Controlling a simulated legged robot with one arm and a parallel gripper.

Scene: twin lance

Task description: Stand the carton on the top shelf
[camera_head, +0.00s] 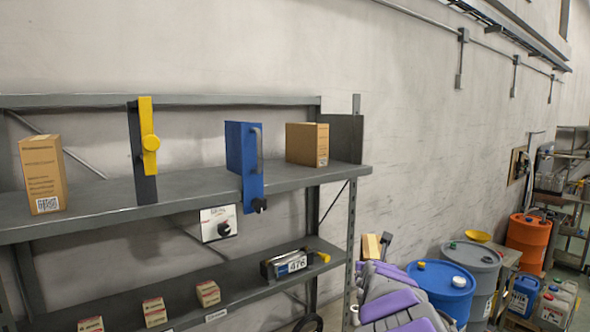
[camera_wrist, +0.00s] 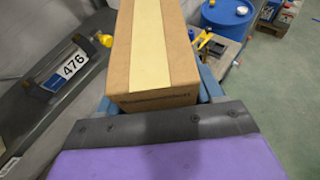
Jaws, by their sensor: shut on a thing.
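A brown carton with a pale tape strip (camera_wrist: 152,50) fills the upper middle of the wrist view. My gripper (camera_wrist: 157,98) is shut on it, with blue-grey fingers at its two sides. In the head view the carton (camera_head: 371,247) shows small above my purple and grey arm, right of the rack's right end post and lower than the top shelf. The finger tips are mostly hidden by the carton. The top shelf (camera_head: 190,188) is a grey metal board bearing several things.
On the top shelf stand a carton (camera_head: 43,174) at left, a yellow-and-black bracket (camera_head: 146,150), a blue holder (camera_head: 243,150) and another carton (camera_head: 307,144) at right. Bare gaps lie between them. A box marked 476 (camera_head: 284,264) sits on the lower shelf. Drums (camera_head: 442,287) stand at right.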

